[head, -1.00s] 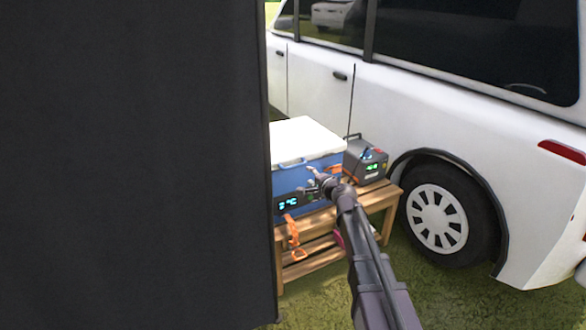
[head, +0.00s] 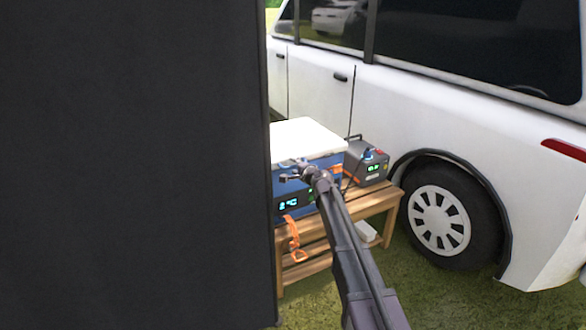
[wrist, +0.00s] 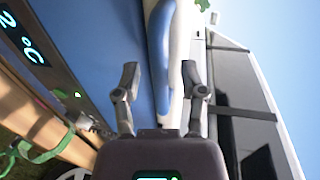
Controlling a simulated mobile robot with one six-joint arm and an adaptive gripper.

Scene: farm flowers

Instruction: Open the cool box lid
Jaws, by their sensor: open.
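The cool box (head: 281,190) has a blue body, a lit temperature display and a white lid (head: 308,137). The lid lies flat and shut on the box. My gripper (head: 291,173) is at the front of the box, just below the lid's front edge. In the wrist view, the white lid (wrist: 182,45) and a blue curved handle (wrist: 160,45) at its edge lie ahead. My open gripper (wrist: 160,80) has one finger over the blue front side and one over the lid side. The handle lies between the fingers; I cannot tell whether they touch it.
The box stands on a wooden bench (head: 377,200), with a grey power unit (head: 367,163) to its right. An orange strap (head: 293,232) hangs at the front. A white van (head: 420,120) stands behind. A dark panel (head: 135,165) blocks the left of the head view.

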